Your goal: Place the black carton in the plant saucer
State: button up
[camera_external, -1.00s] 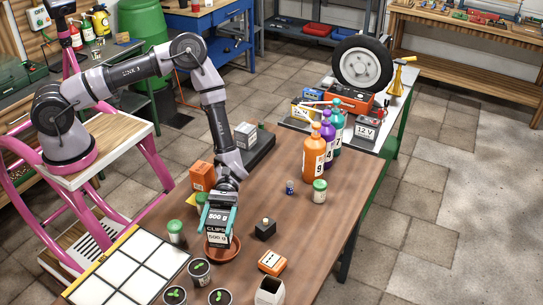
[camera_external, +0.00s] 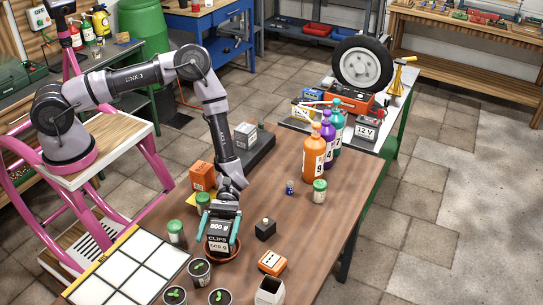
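The black carton (camera_external: 219,238), with white "500 g" and "CLIPS" lettering, stands roughly upright between the teal fingers of my gripper (camera_external: 221,236). The fingers lie along its two sides, and my gripper appears shut on it. The brown plant saucer (camera_external: 211,256) is directly under the carton; its rim shows around the carton's lower end. The carton's base is within the saucer's outline. I cannot tell whether it touches the saucer's floor.
A green-lidded jar (camera_external: 176,233) is to the left, with an orange box (camera_external: 202,176) behind. A small black block (camera_external: 265,229) and an orange device (camera_external: 272,262) are to the right. The right tabletop has free room.

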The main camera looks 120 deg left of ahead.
jog(key=shift+r, duration=0.1)
jog(key=shift+r, duration=0.25)
jog(key=v, duration=1.2)
jog(key=s+d+r+m+g+y, duration=0.3)
jog(key=r+m+y, duration=0.15)
jog(key=r, duration=0.35)
jog(key=s+d+r+m+g+y, duration=0.2)
jog(key=s+d+r+m+y, duration=0.1)
jog(key=r+m, duration=0.35)
jog(key=s+d+r+m+g+y, duration=0.3)
jog(key=d+r+m+y, duration=0.1)
jog(key=r, duration=0.4)
jog(key=s+d+r+m+t+y, duration=0.2)
jog(key=s+r+m+t+y, duration=0.5)
jog(key=s+r+m, duration=0.4)
jog(key=s+r+t, duration=0.1)
jog(key=s+r, duration=0.4)
jog(key=r, duration=0.2)
jog(key=shift+r+m, duration=0.25)
jog(key=shift+m, duration=0.05)
jog(key=shift+w, duration=0.1)
